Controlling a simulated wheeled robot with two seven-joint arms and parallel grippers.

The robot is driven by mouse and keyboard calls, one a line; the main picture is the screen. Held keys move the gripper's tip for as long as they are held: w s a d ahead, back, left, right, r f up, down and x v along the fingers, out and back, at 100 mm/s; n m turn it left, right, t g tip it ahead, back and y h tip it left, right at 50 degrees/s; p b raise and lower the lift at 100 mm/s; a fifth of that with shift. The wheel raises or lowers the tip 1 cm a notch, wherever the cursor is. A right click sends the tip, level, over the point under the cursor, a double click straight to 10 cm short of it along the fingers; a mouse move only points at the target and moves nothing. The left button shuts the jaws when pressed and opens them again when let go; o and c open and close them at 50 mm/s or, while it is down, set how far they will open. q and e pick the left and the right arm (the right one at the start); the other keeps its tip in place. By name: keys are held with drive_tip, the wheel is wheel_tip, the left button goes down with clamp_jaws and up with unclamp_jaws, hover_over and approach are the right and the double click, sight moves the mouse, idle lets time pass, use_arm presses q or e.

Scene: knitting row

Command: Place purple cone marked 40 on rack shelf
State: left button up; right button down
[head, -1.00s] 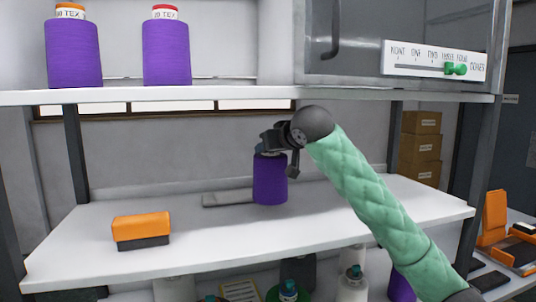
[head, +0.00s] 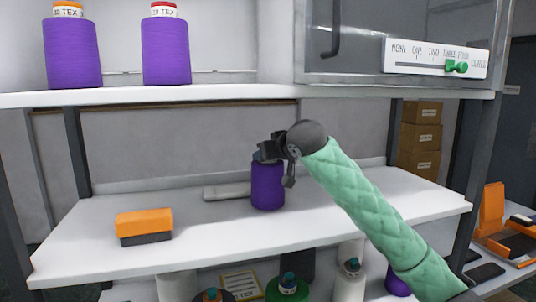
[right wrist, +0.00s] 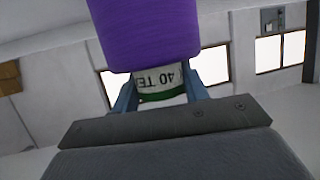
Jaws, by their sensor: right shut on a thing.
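The purple cone (head: 268,187) is upright at the middle shelf (head: 330,225) of the rack. I cannot tell whether its base touches the shelf. My right gripper (head: 268,155) is shut on the top of the cone, with the arm coming in from the right. In the right wrist view, the purple cone (right wrist: 150,30) appears upside down, and its white tip label reading "40 TE" with a green band sits between the fingers of the right gripper (right wrist: 160,92). My left gripper is not in view.
An orange and dark block (head: 143,226) lies on the shelf's left, and a flat grey piece (head: 227,191) lies behind the cone. Two purple cones (head: 72,53) (head: 166,51) stand on the upper shelf. A white slider panel (head: 436,58) is at upper right. Several cones stand below.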

drive_tip(key=c, duration=0.7)
unclamp_jaws()
drive_tip(key=shift+c, duration=0.2)
drive_tip(key=shift+s+d, duration=0.1)
drive_tip(key=shift+s, duration=0.05)
use_arm(q)
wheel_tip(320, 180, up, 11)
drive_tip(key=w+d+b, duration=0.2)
drive_tip(key=b, duration=0.1)
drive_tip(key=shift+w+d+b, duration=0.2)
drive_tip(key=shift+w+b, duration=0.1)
drive_tip(key=shift+b, duration=0.1)
use_arm(e)
drive_tip(key=v, duration=1.1)
drive_tip(key=shift+s+d+r, duration=0.2)
drive_tip(key=shift+s, duration=0.05)
